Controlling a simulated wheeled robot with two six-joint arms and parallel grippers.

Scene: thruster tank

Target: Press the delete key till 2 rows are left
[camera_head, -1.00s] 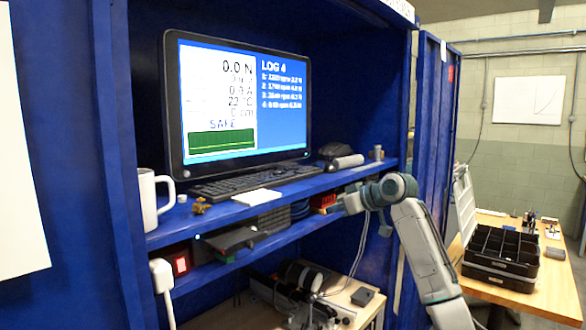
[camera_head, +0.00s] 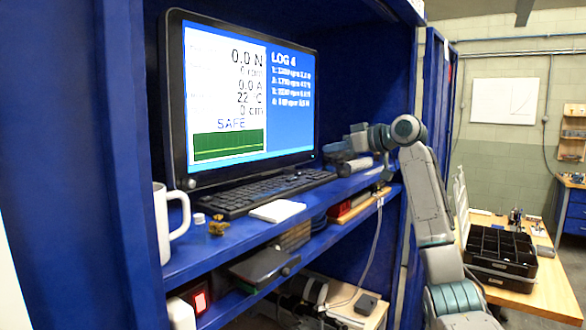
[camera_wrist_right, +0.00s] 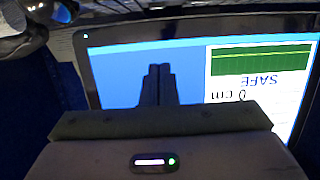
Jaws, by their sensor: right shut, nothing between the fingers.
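The monitor (camera_head: 235,170) stands on the upper shelf of the blue cabinet and shows "LOG 4" with several numbered rows beside readings and "SAFE". A black keyboard (camera_head: 262,190) lies in front of it; single keys are too small to read. My right gripper (camera_head: 335,152) is at the right end of the keyboard, above the shelf, by the monitor's lower right corner. In the right wrist view my right gripper (camera_wrist_right: 158,70) is shut and empty, its dark fingertips in front of the monitor screen (camera_wrist_right: 130,75), which appears upside down. My left gripper is not in view.
A white mug (camera_head: 168,212), a small brass piece (camera_head: 217,225) and a white pad (camera_head: 277,211) stand along the shelf's front. A dark mouse-like object shows in the right wrist view (camera_wrist_right: 22,30). A black divided tray (camera_head: 500,250) sits on a wooden bench at right.

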